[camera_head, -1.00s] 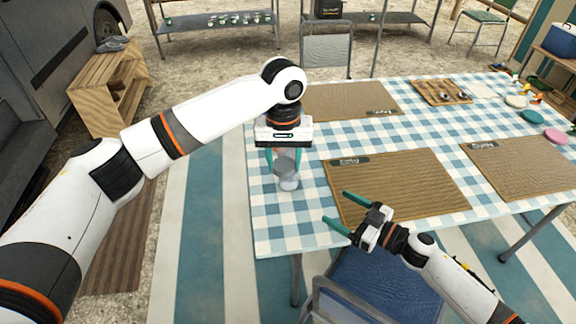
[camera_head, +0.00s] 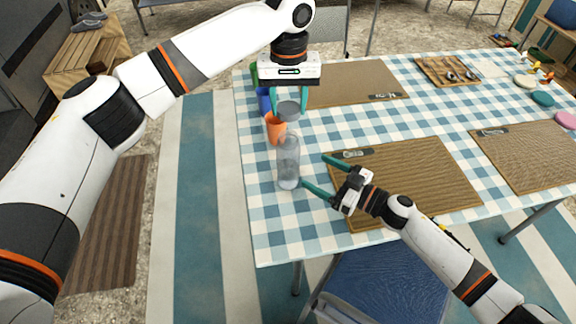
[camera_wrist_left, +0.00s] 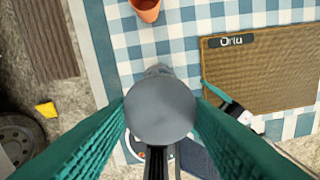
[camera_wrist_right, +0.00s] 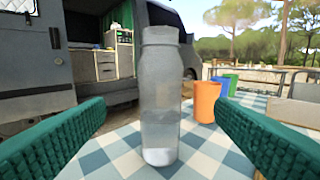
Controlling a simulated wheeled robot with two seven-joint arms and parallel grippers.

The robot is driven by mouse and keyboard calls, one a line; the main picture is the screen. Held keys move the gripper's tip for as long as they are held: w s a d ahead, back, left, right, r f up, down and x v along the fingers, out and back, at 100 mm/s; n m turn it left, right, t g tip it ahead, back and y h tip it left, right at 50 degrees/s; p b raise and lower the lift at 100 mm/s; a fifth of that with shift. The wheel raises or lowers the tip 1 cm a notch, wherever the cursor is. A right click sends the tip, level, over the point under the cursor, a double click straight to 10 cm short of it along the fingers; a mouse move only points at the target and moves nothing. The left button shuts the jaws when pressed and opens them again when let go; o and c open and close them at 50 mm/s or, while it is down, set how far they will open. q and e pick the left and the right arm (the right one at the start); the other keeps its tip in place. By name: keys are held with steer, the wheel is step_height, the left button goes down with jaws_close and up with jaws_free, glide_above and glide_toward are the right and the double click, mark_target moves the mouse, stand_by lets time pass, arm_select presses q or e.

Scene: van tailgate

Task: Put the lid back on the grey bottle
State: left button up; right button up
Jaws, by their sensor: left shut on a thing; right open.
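The grey see-through bottle (camera_head: 288,162) stands upright near the left edge of the table; in the right wrist view (camera_wrist_right: 160,105) it is between the spread fingers, with no visible touch. My left gripper (camera_head: 290,100) is shut on the round grey lid (camera_head: 289,108), above the bottle. The lid (camera_wrist_left: 160,108) fills the space between the fingers in the left wrist view and hides most of the bottle. A gap between lid and bottle top shows in the head view. My right gripper (camera_head: 314,171) is open at the bottle's right side, fingers pointing at it.
An orange cup (camera_head: 276,128) stands just behind the bottle, with a blue cup (camera_head: 264,100) and a green cup (camera_head: 254,74) farther back. A woven placemat (camera_head: 420,175) lies to the right. Checked cloth in front of the bottle is clear.

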mark_target(282, 154)
arm_select(q)
steer(key=shift+w, duration=0.1)
arm_select(e)
steer(key=x, duration=1.1)
steer(key=shift+w+a, duration=0.25)
steer(key=shift+a, duration=0.05)
steer(key=shift+c, duration=0.6)
steer(key=c, duration=1.3)
arm_select(q)
steer(key=shift+f, duration=2.5)
arm_select(e)
steer(key=shift+c, duration=0.3)
arm_select(q)
steer(key=shift+f, duration=0.1)
steer(key=shift+f, duration=0.8)
steer(key=shift+f, duration=0.55)
